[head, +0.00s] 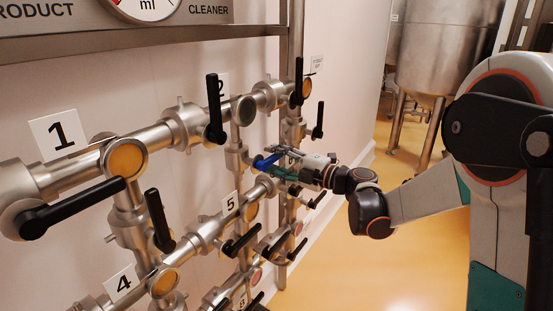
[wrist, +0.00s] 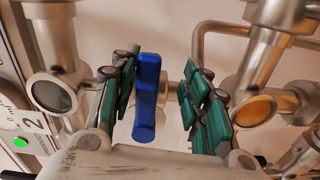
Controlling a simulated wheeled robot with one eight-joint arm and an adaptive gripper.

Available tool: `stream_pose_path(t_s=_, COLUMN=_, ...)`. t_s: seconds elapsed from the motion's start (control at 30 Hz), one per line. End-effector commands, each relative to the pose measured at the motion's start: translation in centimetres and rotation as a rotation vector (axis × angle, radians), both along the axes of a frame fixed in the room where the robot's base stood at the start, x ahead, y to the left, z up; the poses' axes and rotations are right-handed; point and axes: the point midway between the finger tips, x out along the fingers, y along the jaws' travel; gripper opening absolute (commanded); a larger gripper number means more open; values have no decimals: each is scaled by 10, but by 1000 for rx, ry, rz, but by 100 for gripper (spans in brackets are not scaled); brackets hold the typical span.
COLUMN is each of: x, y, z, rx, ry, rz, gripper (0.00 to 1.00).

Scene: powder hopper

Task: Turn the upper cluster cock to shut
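A blue lever handle (wrist: 147,97) stands between the finger pads in the wrist view, pointing along the fingers in the picture. It also shows in the head view (head: 265,161), partly covered by my gripper. My gripper (wrist: 162,70) is open around the handle, with a gap on both sides; the left pads are closer. In the head view my gripper (head: 277,163) reaches to the pipework from the right, below the plate marked 2. The blue handle's valve body is mostly hidden. I cannot tell from these frames whether this is the upper cluster cock.
Black lever handles stand close by: one at plate 2 (head: 214,108), one to the right (head: 319,120), and one below at plate 5 (head: 241,240). Steel pipes flank the fingers in the wrist view. Free floor (head: 410,262) lies to the right.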

Motion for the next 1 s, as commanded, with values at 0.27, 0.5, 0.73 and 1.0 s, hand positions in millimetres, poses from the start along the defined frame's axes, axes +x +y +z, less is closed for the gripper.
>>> stream_pose_path(t_s=0.27, x=1, y=-1, z=2, rx=1, ry=-1, rz=-3, gripper=38)
stream_pose_path(t_s=0.5, x=0, y=-3, z=3, rx=2, ry=-2, rz=-3, gripper=38)
stream_pose_path(t_s=0.73, x=-19, y=-28, z=3, rx=2, ry=-1, rz=-7, gripper=38)
stream_pose_path(t_s=1.0, x=-52, y=-71, z=2, rx=2, ry=-1, rz=-7, gripper=38)
